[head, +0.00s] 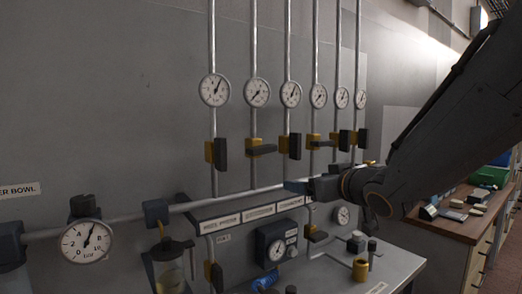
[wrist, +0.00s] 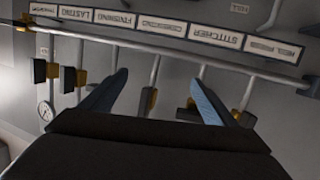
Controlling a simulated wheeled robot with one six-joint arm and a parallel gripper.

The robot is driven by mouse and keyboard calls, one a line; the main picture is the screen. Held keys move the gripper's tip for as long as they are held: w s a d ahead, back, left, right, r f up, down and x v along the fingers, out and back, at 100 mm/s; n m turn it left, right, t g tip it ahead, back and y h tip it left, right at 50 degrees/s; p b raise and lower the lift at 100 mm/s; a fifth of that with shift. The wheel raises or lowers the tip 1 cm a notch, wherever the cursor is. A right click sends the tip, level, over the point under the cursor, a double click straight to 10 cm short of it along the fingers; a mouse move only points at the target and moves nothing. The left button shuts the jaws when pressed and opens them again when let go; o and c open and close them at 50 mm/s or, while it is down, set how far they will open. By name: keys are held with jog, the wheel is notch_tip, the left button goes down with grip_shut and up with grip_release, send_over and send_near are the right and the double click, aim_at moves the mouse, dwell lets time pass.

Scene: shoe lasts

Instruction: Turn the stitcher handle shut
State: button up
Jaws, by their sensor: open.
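The STITCHER label (wrist: 215,38) sits on the rail in the wrist view, which is upside down. The pipe beside it carries a yellow valve with a dark stitcher handle (wrist: 187,115). I take this as the second valve from the left in the head view, where the stitcher handle (head: 262,150) lies crosswise to its pipe. My gripper (head: 297,187) is below and right of it, near the rail. In the wrist view my gripper (wrist: 158,77) has its blue fingers spread and empty. The stitcher valve is close beside the right finger. No contact shows.
Neighbouring handles (head: 222,154) (head: 295,146) stand along their pipes, close on both sides. Round gauges (head: 257,92) hang above. The horizontal rail (head: 185,206) runs below the valves. A grey bench (head: 400,262) with small fittings is below; a wooden counter (head: 455,228) stands right.

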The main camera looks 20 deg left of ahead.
aim_at(266, 149)
jog(key=s+a+r+n+y, duration=0.1)
jog(key=a+r, duration=0.1)
jog(key=s+a+r+n+y, duration=0.1)
jog(key=a+r+y, duration=0.1)
jog(key=a+r, duration=0.1)
jog(key=s+a+r+n+g+y, duration=0.1)
jog(key=a+r, duration=0.1)
jog(key=shift+a+r+y, duration=0.15)
jog(key=shift+a+y, duration=0.1)
jog(key=shift+y, duration=0.05)
jog(key=shift+a+r, duration=0.2)
jog(key=shift+a, duration=0.1)
jog(key=p+x, duration=0.2)
jog(key=x, duration=0.5)
jog(key=shift+w+f, duration=0.1)
jog(key=c, duration=1.1)
jog(key=shift+o, duration=0.2)
jog(key=shift+m+p, duration=0.5)
jog(key=shift+p, duration=0.05)
